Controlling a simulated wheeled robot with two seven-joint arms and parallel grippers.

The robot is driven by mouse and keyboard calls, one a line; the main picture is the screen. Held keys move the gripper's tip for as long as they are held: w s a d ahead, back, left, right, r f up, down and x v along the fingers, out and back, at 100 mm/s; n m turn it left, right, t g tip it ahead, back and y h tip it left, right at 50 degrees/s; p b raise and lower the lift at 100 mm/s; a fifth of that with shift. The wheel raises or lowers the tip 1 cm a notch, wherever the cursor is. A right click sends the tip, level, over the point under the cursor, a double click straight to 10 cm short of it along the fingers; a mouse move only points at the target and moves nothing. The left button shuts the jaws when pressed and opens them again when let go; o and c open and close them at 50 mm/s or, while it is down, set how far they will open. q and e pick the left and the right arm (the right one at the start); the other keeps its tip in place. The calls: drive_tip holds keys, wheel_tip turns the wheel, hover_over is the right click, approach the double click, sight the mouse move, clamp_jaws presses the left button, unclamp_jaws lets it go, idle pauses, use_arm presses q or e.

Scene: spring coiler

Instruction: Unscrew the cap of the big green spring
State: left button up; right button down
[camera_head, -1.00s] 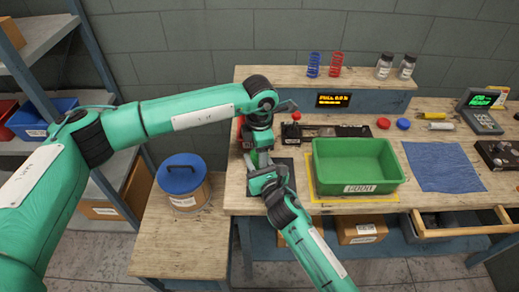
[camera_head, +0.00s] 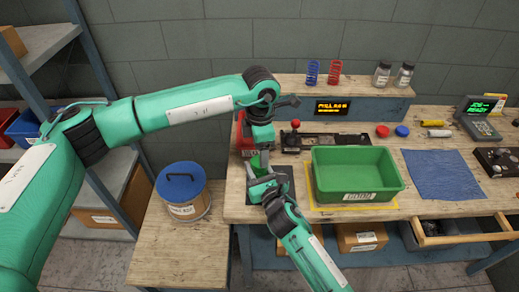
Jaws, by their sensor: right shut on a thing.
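A small patch of green (camera_head: 284,158), which seems to be the big green spring, shows between my two grippers at the left end of the bench. Most of it is hidden, and its cap cannot be made out. My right gripper (camera_head: 262,180) comes up from below and is shut on it. My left gripper (camera_head: 263,154) points down from above, close over the right one. Its fingertips are small and overlapped, so I cannot tell whether they are open or touching the cap.
A green bin (camera_head: 356,197) stands just right of the grippers. A red box (camera_head: 240,135) and a black fixture with a red knob (camera_head: 325,141) are behind. A blue cloth (camera_head: 440,175) lies further right. A blue-lidded drum (camera_head: 182,200) stands on the lower left bench.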

sight(260, 175)
use_arm(q)
drive_tip(key=m, duration=0.2)
drive_tip(key=r+m, duration=0.1)
drive_tip(key=m, duration=0.3)
drive_tip(key=shift+w+a+r, duration=0.1)
drive_tip(key=shift+w+r, duration=0.05)
drive_tip(key=shift+r, duration=0.2)
drive_tip(key=m, duration=0.2)
drive_tip(key=r+m, duration=0.1)
drive_tip(key=m, duration=0.2)
drive_tip(key=shift+r, duration=0.2)
drive_tip(key=shift+f, duration=4)
drive_tip(key=c, duration=1)
drive_tip(key=n, duration=0.5)
drive_tip(key=shift+r+n, duration=0.1)
drive_tip(key=shift+n, duration=0.2)
